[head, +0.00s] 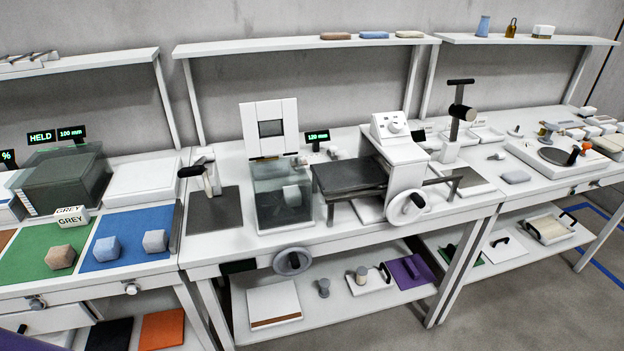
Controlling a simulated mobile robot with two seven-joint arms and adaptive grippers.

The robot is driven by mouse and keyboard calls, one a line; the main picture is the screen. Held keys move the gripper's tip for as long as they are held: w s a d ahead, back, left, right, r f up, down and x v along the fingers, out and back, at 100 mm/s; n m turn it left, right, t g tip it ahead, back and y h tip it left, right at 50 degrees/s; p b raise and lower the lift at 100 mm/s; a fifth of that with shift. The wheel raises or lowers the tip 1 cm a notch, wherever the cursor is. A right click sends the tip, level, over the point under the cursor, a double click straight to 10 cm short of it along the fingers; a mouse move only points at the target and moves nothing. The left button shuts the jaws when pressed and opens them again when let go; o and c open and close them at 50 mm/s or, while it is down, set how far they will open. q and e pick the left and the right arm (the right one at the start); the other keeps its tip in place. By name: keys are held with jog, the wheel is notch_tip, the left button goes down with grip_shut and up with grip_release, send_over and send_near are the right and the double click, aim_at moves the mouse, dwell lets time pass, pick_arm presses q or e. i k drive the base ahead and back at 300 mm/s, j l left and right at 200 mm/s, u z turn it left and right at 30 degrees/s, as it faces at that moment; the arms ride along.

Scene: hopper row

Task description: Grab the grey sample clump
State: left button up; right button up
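Two greyish faceted clumps sit on the blue mat (125,221) at the left: a blue-grey one (106,248) and, just to its right, a grey one (155,240). They stand apart, with a small gap between them. A brown clump (60,257) sits on the green mat (35,250) to their left. Cards reading "GREY" (73,220) stand at the back of the green mat, near its border with the blue mat. Neither of my grippers is in view, and nothing covers the clumps.
A dark translucent box (65,178) and a white block (143,180) stand behind the mats. A dark pad (213,212) and a clear tank (283,207) stand to the right. Shelf posts rise at the back. The blue mat's front is clear.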

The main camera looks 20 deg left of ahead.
aim_at(155, 240)
jog(key=k+l+u, duration=0.1)
jog(key=u, duration=1.45)
jog(key=k+j, duration=0.05)
jog(key=j, duration=0.05)
